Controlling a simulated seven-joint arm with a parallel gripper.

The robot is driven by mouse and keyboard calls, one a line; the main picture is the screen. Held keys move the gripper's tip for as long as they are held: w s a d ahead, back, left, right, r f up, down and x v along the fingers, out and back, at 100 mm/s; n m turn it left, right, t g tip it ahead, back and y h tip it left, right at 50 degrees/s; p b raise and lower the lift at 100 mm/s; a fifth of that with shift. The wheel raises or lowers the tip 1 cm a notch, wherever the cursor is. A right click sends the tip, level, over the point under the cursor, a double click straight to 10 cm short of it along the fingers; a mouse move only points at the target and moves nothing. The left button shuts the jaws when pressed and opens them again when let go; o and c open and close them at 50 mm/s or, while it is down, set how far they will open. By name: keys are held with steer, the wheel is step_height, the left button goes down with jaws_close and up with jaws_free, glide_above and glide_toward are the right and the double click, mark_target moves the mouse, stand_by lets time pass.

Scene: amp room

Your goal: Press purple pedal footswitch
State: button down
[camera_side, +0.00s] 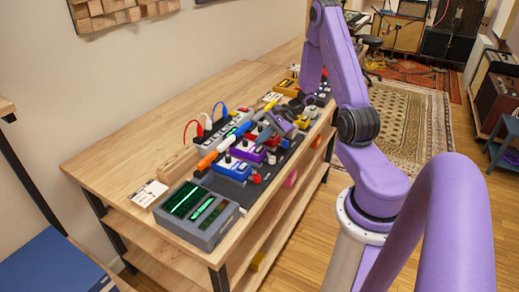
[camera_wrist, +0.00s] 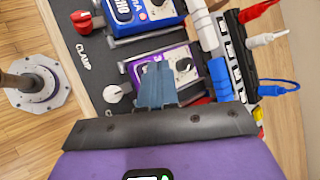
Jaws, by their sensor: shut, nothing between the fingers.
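The purple pedal (camera_side: 247,150) sits on the dark pedalboard in the side view, between a blue pedal and other small pedals. It also shows in the wrist view (camera_wrist: 182,58), where its face with a knob is partly covered by my gripper. My gripper (camera_wrist: 155,70) is shut and empty, with its fingertips over the near part of the purple pedal. I cannot tell whether the tips touch it. In the side view my gripper (camera_side: 275,127) is low over the board, close by the purple pedal. The footswitch is hidden or too small to make out.
The blue pedal (camera_wrist: 140,14) lies beside the purple one. A red clamp knob (camera_wrist: 81,19) and a white knob (camera_wrist: 114,94) stand on the board. A power strip (camera_side: 222,132) with red, white and blue plugs runs along the back. A grey scope-like box (camera_side: 197,213) stands at the front.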

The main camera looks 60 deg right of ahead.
mark_target(262, 149)
steer(key=shift+f, duration=0.15)
steer(key=shift+f, duration=0.3)
steer(key=shift+f, duration=0.4)
stand_by(0.8)
stand_by(0.4)
steer(key=shift+r, duration=0.85)
steer(key=shift+r, duration=2.5)
